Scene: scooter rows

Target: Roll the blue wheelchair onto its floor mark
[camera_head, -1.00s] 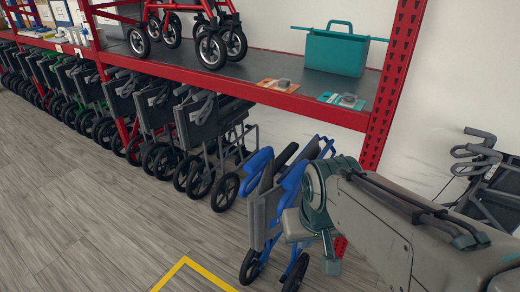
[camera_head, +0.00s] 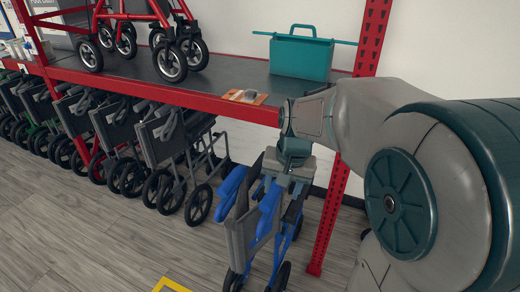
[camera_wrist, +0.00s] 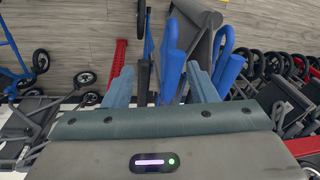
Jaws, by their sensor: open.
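The blue wheelchair (camera_head: 240,235) stands folded on the floor in front of the rack, with a dark grey seat and blue arms and frame. My gripper (camera_head: 280,188) is over its upper right part, pointing down. In the wrist view my gripper (camera_wrist: 163,85) is open, with a blue part of the wheelchair (camera_wrist: 172,68) and a dark bar between its fingers. Whether the fingers touch it, I cannot tell. A corner of the yellow floor mark (camera_head: 173,284) shows at the bottom edge of the head view, left of the wheelchair; the rest is out of frame.
A red rack (camera_head: 210,104) holds a teal bag (camera_head: 302,57), an orange card (camera_head: 246,97) and a red wheeled walker. Several grey folded wheelchairs (camera_head: 165,145) stand in a row below it. A red post (camera_head: 330,215) is close right of the blue wheelchair. Floor at front left is clear.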

